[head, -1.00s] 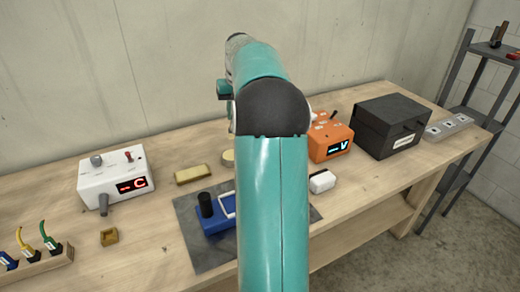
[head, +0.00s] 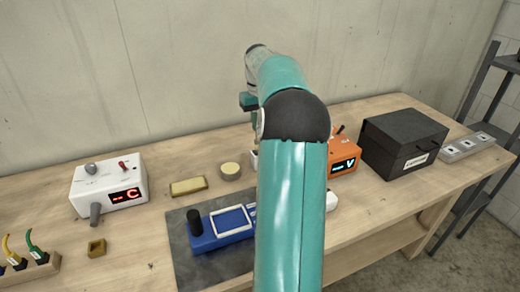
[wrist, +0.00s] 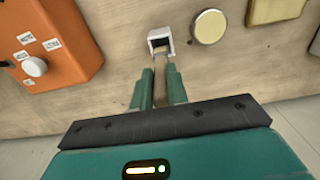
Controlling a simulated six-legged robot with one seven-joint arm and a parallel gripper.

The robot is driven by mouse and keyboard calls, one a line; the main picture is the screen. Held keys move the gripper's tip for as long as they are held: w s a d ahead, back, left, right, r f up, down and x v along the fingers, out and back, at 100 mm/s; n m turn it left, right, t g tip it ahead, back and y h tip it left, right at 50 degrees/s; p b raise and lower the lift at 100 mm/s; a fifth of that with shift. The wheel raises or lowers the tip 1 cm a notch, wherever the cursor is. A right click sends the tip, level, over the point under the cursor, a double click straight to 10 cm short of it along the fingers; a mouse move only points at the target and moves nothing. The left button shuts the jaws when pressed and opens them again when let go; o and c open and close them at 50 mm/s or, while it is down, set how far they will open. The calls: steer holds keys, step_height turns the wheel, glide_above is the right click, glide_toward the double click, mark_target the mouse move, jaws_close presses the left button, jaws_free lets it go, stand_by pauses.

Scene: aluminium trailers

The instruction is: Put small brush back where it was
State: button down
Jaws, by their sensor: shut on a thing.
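In the wrist view my gripper (wrist: 161,78) is shut on a slim tan-brown thing, taken to be the small brush (wrist: 161,91). Its far end points toward a small white holder (wrist: 155,34) with a dark opening. I cannot tell whether the brush touches or enters the holder. In the head view my arm hides the fingers and the brush. Part of a white thing, likely the same holder (head: 254,160), shows at the arm's left edge.
A round cream tin (head: 231,170) and a tan block (head: 188,186) lie left of the holder. The orange box (head: 345,160) and black case (head: 400,142) stand right.

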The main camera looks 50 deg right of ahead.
step_height(320, 180, down, 7)
steer(key=shift+a, duration=0.2)
steer(key=c, duration=1.4)
jaws_free()
steer(key=shift+s+r, duration=0.1)
step_height(320, 180, up, 12)
steer(key=shift+r, duration=0.15)
steer(key=shift+a, duration=0.1)
